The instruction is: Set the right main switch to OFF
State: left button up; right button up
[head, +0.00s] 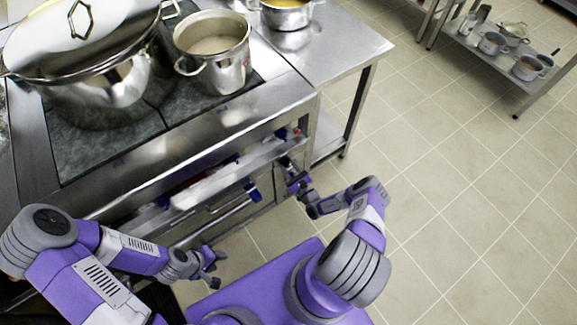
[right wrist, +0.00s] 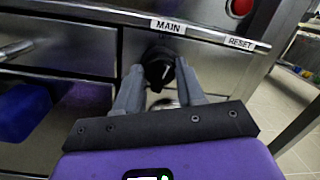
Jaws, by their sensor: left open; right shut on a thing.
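The right main switch is a black rotary knob (right wrist: 158,60) on the steel front panel, below a white MAIN label (right wrist: 168,26) in the right wrist view. My right gripper (right wrist: 159,80) has its two grey fingers on either side of the knob and is shut on it. The fingers partly hide the knob, and I cannot tell which position it points to. In the head view my right gripper (head: 292,172) is at the right end of the range front, and the knob is hidden. My left gripper (head: 211,268) is open and empty, low in front of the range.
A RESET label (right wrist: 240,43) and a red button (right wrist: 241,7) are right of the switch. A blue part (right wrist: 22,112) sticks out at left. A large lidded pot (head: 100,75) and a smaller pot (head: 220,65) stand on the range. The tiled floor (head: 450,170) at right is clear.

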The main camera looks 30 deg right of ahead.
jog(key=shift+d+n, duration=0.1)
jog(key=shift+n, duration=1.1)
jog(key=o, duration=1)
jog(key=shift+n+y, duration=0.3)
jog(key=shift+o, duration=0.2)
jog(key=s+p, duration=0.1)
jog(key=s, duration=0.6)
jog(key=shift+s+d+f+p, duration=0.25)
jog(key=shift+f+p, duration=0.1)
jog(key=shift+f, duration=0.1)
